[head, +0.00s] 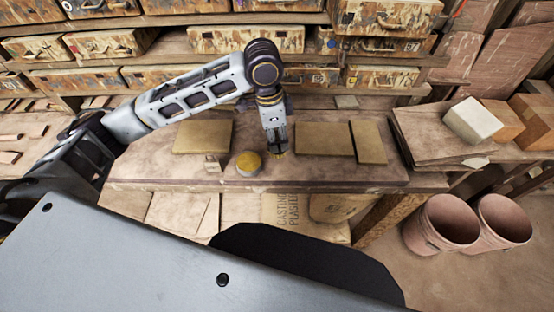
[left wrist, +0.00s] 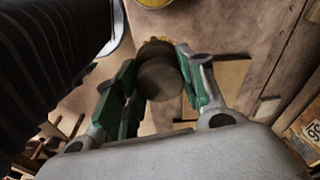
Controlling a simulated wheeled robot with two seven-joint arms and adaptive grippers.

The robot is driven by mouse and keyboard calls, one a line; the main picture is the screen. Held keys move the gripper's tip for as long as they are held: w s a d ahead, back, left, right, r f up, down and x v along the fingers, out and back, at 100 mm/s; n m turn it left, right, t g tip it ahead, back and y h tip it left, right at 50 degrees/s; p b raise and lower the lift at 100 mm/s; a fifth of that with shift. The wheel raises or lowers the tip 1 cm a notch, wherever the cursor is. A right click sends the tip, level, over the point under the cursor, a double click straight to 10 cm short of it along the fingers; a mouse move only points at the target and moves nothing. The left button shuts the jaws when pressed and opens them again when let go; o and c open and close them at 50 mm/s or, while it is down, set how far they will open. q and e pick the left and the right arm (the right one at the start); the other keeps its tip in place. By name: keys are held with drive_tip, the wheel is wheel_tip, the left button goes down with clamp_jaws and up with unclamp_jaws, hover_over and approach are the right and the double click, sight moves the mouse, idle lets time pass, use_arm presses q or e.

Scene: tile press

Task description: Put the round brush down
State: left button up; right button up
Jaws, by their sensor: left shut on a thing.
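My left gripper (head: 278,152) is over the workbench (head: 290,174), between the yellow-topped round tin (head: 249,163) and a tan board. In the left wrist view the left gripper (left wrist: 160,88) has its green-padded fingers closed on the round brush (left wrist: 160,78). The brush shows a dark brown round body with a bit of yellowish fringe at its far end. In the head view the brush is mostly hidden by the fingers, and I cannot tell whether it touches the bench. My right gripper is in neither view.
Flat tan boards lie on the bench at left (head: 202,136), centre right (head: 323,138) and right (head: 368,141). A small block (head: 212,163) stands left of the tin. Worn drawers (head: 245,39) line the back. A stack of sheets (head: 435,135) is at right. Bare bench shows near the front edge.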

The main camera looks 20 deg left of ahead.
use_arm(q)
drive_tip(key=shift+f, duration=1.85)
drive_tip(key=shift+f, duration=2.5)
drive_tip(key=o, duration=0.9)
drive_tip(key=shift+f, duration=0.1)
drive_tip(key=r, duration=0.4)
drive_tip(key=a+r, duration=0.1)
drive_tip(key=r, duration=0.7)
drive_tip(key=shift+s+a+r, duration=0.1)
drive_tip(key=shift+s+a, duration=0.1)
drive_tip(key=shift+s, duration=0.2)
